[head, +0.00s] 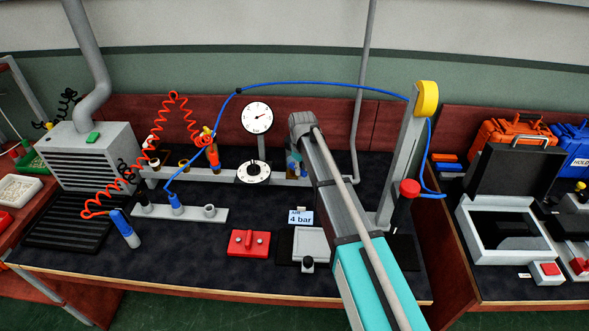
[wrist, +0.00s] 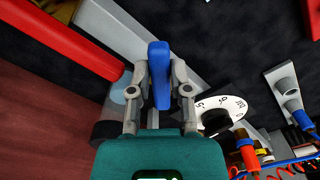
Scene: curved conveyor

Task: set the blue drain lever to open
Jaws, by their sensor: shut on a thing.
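The blue drain lever (wrist: 159,72) stands between the two fingertips of my gripper (wrist: 160,88) in the wrist view. The fingers are shut on it, one on each side. The lever points up in that picture, and its lower end is between the fingers. A clear, bluish bowl (wrist: 118,92) shows behind the left finger. In the head view my arm covers the gripper and most of this spot. I cannot tell from these frames which lever position counts as open.
A white dial (wrist: 238,104) is close right of the gripper in the wrist view. In the head view a round gauge (head: 257,118) stands behind a grey rail (head: 222,180). A sign reading 4 bar (head: 300,218) and a red block (head: 249,243) are in front.

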